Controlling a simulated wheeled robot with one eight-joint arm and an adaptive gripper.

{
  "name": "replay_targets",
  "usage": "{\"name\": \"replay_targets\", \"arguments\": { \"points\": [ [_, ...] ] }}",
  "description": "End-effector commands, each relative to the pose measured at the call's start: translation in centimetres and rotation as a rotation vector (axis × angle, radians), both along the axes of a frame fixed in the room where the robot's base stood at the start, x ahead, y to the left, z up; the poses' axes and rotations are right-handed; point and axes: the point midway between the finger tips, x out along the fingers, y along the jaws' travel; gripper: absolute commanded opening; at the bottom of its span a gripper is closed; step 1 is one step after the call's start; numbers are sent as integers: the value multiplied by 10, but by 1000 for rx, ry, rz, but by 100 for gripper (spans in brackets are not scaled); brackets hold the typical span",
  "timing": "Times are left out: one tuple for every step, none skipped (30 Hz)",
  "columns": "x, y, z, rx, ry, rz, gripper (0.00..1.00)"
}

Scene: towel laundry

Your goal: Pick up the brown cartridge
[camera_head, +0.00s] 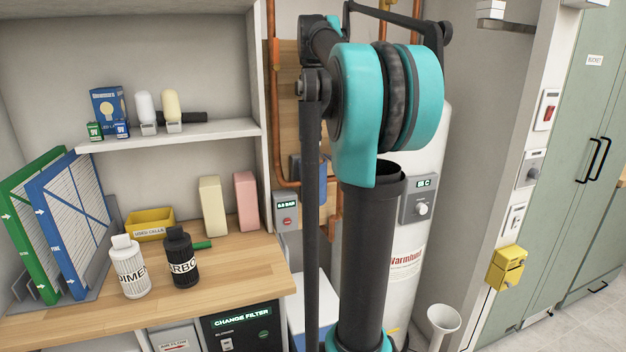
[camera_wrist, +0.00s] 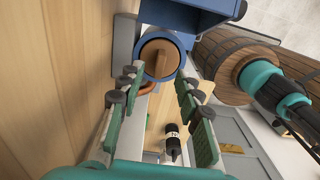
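In the wrist view a round brown end, which looks like the brown cartridge (camera_wrist: 160,60), sits inside a blue ring-shaped housing (camera_wrist: 181,58). Only this end shows; the rest of its body is hidden. My gripper (camera_wrist: 157,82) is open, its green-padded fingers spread to the left and right, just short of the brown end. I see nothing held between the fingers. In the head view my arm hides the gripper and most of the wall behind it; part of a blue housing (camera_head: 323,182) shows there, with no brown cartridge visible.
A brown slatted cylinder (camera_wrist: 215,58) stands to the right in the wrist view, partly behind a teal part. In the head view, white (camera_head: 129,270) and black (camera_head: 181,260) labelled bottles stand on the wooden bench (camera_head: 235,275). A white tank (camera_head: 405,270) stands behind my arm.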

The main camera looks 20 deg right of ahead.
Motion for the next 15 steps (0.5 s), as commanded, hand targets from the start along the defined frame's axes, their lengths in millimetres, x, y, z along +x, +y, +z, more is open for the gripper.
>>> {"name": "replay_targets", "arguments": {
  "points": [
    [0, 0, -8, 0, 0, 0, 34],
    [0, 0, -12, 0, 0, 0, 34],
    [0, 0, -18, 0, 0, 0, 34],
    [0, 0, -21, 0, 0, 0, 34],
    [0, 0, -24, 0, 0, 0, 34],
    [0, 0, -27, 0, 0, 0, 34],
    [0, 0, -28, 0, 0, 0, 34],
    [0, 0, -30, 0, 0, 0, 34],
    [0, 0, -30, 0, 0, 0, 34],
    [0, 0, -30, 0, 0, 0, 34],
    [0, 0, -30, 0, 0, 0, 34],
    [0, 0, -30, 0, 0, 0, 34],
    [0, 0, -30, 0, 0, 0, 34],
    [0, 0, -30, 0, 0, 0, 34],
    [0, 0, -30, 0, 0, 0, 33]
  ]
}}
